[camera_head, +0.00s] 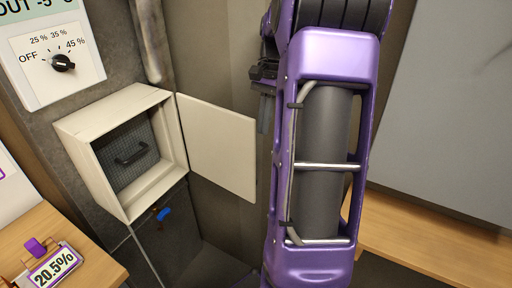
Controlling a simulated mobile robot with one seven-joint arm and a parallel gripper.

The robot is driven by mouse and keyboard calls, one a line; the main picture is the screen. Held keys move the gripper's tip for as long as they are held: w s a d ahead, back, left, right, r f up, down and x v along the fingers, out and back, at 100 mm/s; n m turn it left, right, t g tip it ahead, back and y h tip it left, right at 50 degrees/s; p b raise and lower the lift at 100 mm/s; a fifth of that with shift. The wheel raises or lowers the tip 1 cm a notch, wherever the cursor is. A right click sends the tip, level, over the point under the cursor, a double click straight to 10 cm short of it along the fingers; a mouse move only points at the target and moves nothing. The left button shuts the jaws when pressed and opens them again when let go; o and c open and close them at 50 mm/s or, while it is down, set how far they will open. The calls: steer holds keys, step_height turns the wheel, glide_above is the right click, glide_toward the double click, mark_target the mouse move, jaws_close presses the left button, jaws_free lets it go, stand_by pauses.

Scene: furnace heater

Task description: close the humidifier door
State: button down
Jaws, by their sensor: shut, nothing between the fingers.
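The humidifier (73,130) is an open cream box on the wall at the left. Inside it is a dark mesh panel (125,155) with a black handle. Its flat cream door (216,147) is hinged at the box's right edge and stands swung wide open to the right. My purple arm fills the middle right of the view. My gripper (264,100) shows as dark fingers at the arm's left edge, just right of the door's upper free edge. It is shut and holds nothing. Whether it touches the door cannot be told; much of it is hidden by my arm.
A dial panel (55,60) with a black knob is above the humidifier. A blue valve handle (163,214) is below it. A wooden table (85,248) with a 20.5% display (53,268) is at lower left. Another wooden surface (430,240) is at right.

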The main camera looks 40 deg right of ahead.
steer(key=w+b+x, duration=0.1)
steer(key=b+x, duration=0.1)
steer(key=x, duration=0.8)
steer(key=shift+a, duration=0.15)
